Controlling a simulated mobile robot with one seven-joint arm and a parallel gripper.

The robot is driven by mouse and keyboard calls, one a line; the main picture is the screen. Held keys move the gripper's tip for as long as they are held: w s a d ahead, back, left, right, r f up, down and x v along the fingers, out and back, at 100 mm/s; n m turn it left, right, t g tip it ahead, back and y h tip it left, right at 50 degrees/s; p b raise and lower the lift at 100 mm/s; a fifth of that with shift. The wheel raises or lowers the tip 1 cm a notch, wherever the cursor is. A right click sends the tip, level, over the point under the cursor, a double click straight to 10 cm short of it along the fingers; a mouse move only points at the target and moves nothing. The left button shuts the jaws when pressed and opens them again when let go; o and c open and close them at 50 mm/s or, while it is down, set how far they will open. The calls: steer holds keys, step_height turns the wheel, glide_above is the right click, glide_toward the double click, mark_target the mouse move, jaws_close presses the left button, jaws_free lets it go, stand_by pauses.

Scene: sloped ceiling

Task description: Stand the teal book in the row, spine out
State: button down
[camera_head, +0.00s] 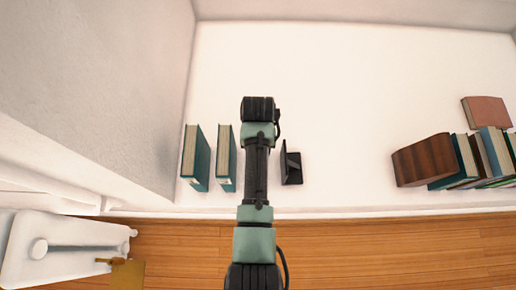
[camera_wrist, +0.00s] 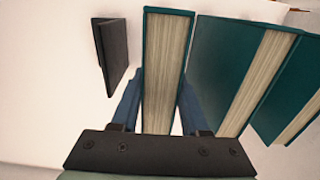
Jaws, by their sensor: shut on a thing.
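My gripper (camera_wrist: 158,108) is shut on a teal book (camera_wrist: 166,65), one finger on each cover. The book is upright, its pale page edge towards the wrist camera and a teal spine strip at the far end. I cannot tell whether it touches the surface. Two more teal books (camera_head: 195,158) (camera_head: 225,158) stand left of my arm in the head view; in the wrist view they are on the right (camera_wrist: 245,70) (camera_wrist: 292,95), leaning. A black bookend (camera_head: 291,164) stands right of my arm, and on the left in the wrist view (camera_wrist: 112,52). My arm hides the held book and gripper in the head view.
The white shelf surface (camera_head: 350,90) is wide and clear behind. A wall (camera_head: 100,80) bounds it on the left. At the right are a brown wooden block (camera_head: 422,160), several books (camera_head: 492,150) and a reddish-brown item (camera_head: 486,112). The wooden floor (camera_head: 400,245) lies in front.

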steer(key=shift+w+r, duration=0.1)
steer(key=shift+c, duration=2)
jaws_free()
step_height(320, 180, up, 8)
steer(key=shift+f+p, duration=0.2)
steer(key=shift+p, duration=0.75)
steer(key=shift+f, duration=0.1)
